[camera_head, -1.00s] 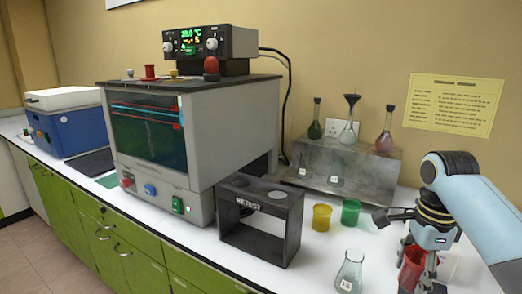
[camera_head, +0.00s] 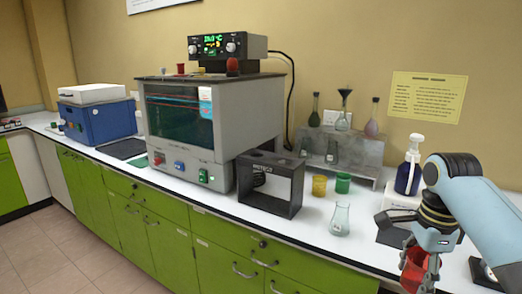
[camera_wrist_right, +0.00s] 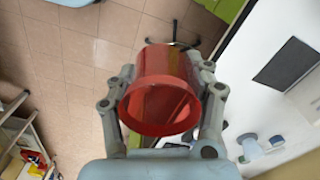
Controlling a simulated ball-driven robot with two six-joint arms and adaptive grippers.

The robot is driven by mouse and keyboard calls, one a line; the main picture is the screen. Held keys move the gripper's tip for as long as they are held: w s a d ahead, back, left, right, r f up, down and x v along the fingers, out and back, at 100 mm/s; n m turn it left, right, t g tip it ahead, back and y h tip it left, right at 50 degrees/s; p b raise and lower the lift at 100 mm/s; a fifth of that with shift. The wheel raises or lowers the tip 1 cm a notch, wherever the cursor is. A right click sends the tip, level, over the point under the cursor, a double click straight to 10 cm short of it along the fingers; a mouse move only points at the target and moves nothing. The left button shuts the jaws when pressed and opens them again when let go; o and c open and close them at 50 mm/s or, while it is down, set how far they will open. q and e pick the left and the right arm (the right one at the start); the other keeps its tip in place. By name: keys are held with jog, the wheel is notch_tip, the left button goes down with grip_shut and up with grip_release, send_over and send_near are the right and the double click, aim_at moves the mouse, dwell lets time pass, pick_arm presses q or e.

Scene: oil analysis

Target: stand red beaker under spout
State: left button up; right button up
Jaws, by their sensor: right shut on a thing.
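The red beaker (camera_head: 414,276) is held in my right gripper (camera_head: 422,262), at the lower right of the head view, in front of the worktop's edge. In the right wrist view the beaker (camera_wrist_right: 168,66) sits between the two fingers, with its round rim facing the camera and floor tiles behind it. A dark bottle with a white pump head and spout (camera_head: 412,150) stands on a white block (camera_head: 402,198) at the right back of the worktop, beyond my right gripper. The beaker is well apart from it. My left gripper is out of view.
A clear flask (camera_head: 339,222), a yellow beaker (camera_head: 319,186) and a green beaker (camera_head: 343,183) stand left of my arm. A dark metal rack (camera_head: 284,208) is farther left, beside a grey oven (camera_head: 258,110). Green drawers (camera_head: 215,250) lie below the worktop edge.

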jog(key=shift+f+b, duration=0.3)
jog(key=shift+f, duration=0.3)
jog(key=f+b, duration=0.2)
jog(key=f, duration=0.1)
jog(key=f+b, duration=0.1)
jog(key=b, duration=0.1)
jog(key=shift+w+f, duration=0.15)
jog(key=shift+w, duration=0.1)
pick_arm(q)
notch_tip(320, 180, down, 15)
jog(key=b, duration=1)
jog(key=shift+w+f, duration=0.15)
pick_arm(e)
notch_tip(320, 180, down, 11)
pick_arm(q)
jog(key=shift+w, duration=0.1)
pick_arm(e)
jog(key=shift+s, duration=0.1)
